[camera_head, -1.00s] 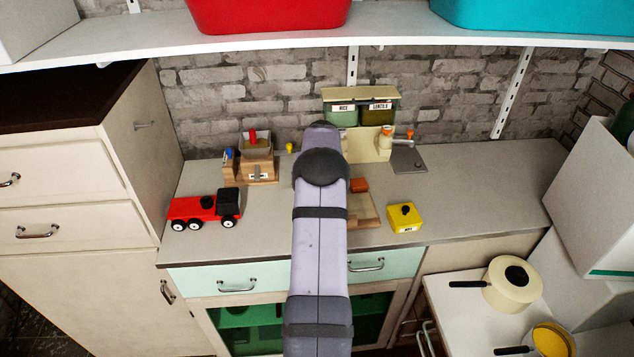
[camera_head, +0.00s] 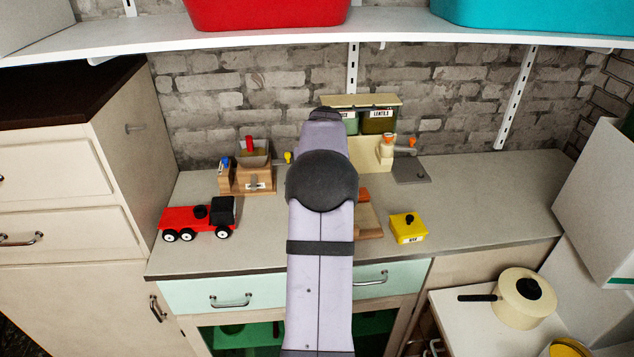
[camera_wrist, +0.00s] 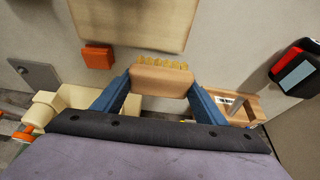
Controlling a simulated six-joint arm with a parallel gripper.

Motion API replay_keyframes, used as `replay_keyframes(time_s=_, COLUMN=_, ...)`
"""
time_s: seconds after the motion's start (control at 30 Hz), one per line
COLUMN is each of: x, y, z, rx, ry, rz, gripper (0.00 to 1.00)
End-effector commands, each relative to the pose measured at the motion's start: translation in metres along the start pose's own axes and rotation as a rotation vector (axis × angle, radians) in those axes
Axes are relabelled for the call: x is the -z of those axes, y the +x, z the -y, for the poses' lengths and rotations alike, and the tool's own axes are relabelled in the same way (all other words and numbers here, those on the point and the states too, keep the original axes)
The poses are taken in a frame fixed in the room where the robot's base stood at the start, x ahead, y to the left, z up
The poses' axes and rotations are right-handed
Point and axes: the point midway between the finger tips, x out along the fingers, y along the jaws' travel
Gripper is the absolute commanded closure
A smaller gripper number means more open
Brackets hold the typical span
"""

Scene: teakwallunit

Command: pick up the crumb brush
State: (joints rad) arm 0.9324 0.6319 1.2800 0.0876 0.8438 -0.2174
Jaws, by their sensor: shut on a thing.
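The crumb brush (camera_wrist: 160,80) shows in the wrist view as a light wooden block with a row of yellowish bristles along its far edge. My gripper (camera_wrist: 158,85) has its two blue fingers shut on the ends of the brush. Its height above the counter is hard to tell. In the head view my own arm hides the brush and the fingers.
A wooden board (camera_wrist: 130,20) and an orange block (camera_wrist: 98,56) lie beyond the brush. The counter (camera_head: 270,225) also holds a red truck (camera_head: 198,219), a wooden box (camera_head: 246,176), a yellow box (camera_head: 408,228) and a dispenser (camera_head: 365,140) with jars.

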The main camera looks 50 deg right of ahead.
Motion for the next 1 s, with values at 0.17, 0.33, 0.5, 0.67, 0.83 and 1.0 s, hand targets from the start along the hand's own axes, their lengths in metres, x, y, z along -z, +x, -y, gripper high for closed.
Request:
replay_keyframes(time_s=0.17, x=-0.037, y=-0.01, z=0.0, rx=-0.001, ry=0.001, rz=-0.003, gripper=0.59)
replay_keyframes(time_s=0.33, x=-0.07, y=-0.025, z=0.002, rx=-0.001, ry=0.001, rz=-0.004, gripper=0.59)
replay_keyframes(time_s=0.5, x=-0.097, y=-0.037, z=0.002, rx=-0.001, ry=0.001, rz=-0.003, gripper=0.59)
replay_keyframes(time_s=0.67, x=-0.117, y=-0.046, z=0.003, rx=-0.001, ry=0.001, rz=-0.003, gripper=0.59)
replay_keyframes(time_s=0.83, x=-0.129, y=-0.052, z=0.003, rx=0.0, ry=0.0, rz=-0.001, gripper=0.59)
replay_keyframes(time_s=1.0, x=-0.135, y=-0.055, z=0.004, rx=0.0, ry=0.0, rz=0.0, gripper=0.59)
